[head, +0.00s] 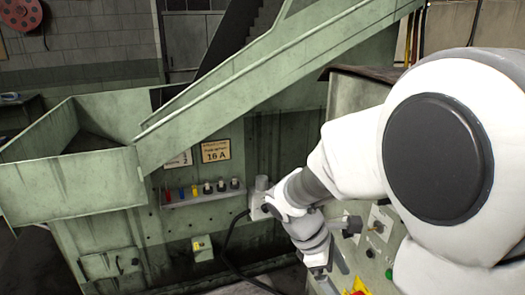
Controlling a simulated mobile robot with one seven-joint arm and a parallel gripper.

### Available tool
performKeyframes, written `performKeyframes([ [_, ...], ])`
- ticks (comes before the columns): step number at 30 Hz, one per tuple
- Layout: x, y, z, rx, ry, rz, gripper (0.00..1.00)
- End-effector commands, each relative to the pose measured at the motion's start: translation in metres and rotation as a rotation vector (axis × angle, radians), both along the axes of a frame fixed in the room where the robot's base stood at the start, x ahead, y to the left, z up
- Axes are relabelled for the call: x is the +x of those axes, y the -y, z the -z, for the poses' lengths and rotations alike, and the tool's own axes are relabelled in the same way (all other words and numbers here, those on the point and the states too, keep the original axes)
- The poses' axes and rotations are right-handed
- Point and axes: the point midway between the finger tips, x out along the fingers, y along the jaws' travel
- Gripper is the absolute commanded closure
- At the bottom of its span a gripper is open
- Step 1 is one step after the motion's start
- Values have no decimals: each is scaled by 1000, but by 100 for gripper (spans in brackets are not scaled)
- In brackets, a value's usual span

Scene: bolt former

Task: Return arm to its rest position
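My white arm (350,150) comes in from the right and stretches to the middle of the view, in front of the green machine. Its wrist bends downward near the control panel (385,220). My gripper (322,272) is at the low end of the arm, close to the panel's left edge. It is small and partly dark here, so its fingers cannot be made out clearly. I see no object clearly held in it. Whether it touches the panel cannot be told.
The green machine (100,215) fills the left and middle, with a sloping chute (270,85) and an open hopper (70,185). A shelf (205,198) holds several small coloured items. A black cable (232,262) hangs left of my gripper. The panel carries knobs and a green button (389,274).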

Motion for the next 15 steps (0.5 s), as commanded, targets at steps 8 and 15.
performKeyframes([
  [8,-28,0,-53,169,243,297,5],
  [15,-52,-2,-91,316,436,551,5],
])
